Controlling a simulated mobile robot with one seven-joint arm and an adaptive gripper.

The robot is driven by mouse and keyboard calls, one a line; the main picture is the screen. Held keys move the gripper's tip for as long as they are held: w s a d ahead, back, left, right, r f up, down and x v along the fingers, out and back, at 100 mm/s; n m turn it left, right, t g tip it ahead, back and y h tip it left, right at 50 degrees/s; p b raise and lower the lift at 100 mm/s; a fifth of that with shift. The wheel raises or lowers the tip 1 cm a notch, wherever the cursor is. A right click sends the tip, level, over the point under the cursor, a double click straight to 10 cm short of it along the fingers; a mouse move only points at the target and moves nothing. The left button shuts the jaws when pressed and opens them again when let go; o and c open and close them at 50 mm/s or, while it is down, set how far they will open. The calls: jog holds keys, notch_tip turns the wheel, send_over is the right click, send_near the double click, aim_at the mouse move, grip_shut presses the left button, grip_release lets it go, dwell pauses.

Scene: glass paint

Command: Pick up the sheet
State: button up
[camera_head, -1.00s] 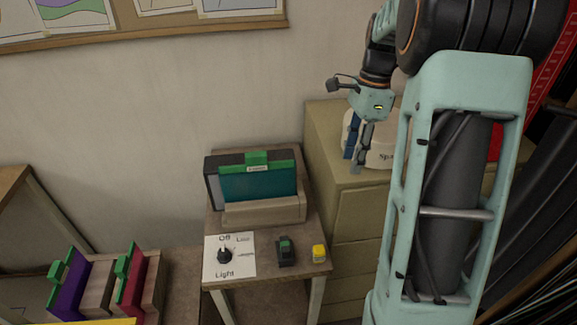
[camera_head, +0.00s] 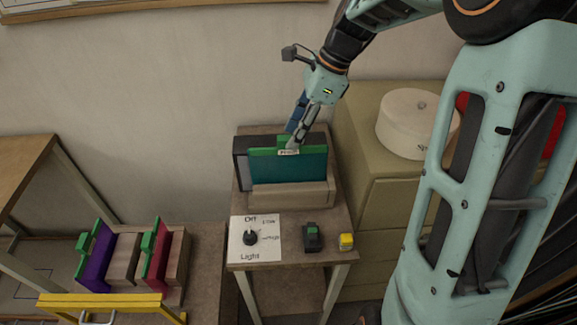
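A teal glass sheet (camera_head: 300,168) with a green top edge and a small labelled green tab stands upright in a wooden holder (camera_head: 290,195) on the small table, in front of a dark panel. My gripper (camera_head: 292,139) points down at the tab from above, its fingertips at or just over it. The fingers look near each other, but whether they are closed on the tab is not clear. A purple sheet (camera_head: 96,258) and a crimson sheet (camera_head: 158,254), both with green tabs, stand in wooden racks at lower left.
A white round container (camera_head: 408,122) stands on the cabinet (camera_head: 363,150) to the right. A yellow bar (camera_head: 110,302) crosses the lower left.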

jog(key=shift+x, duration=1.95)
jog(key=shift+w+r, duration=0.1)
jog(key=shift+w, duration=0.05)
grip_shut()
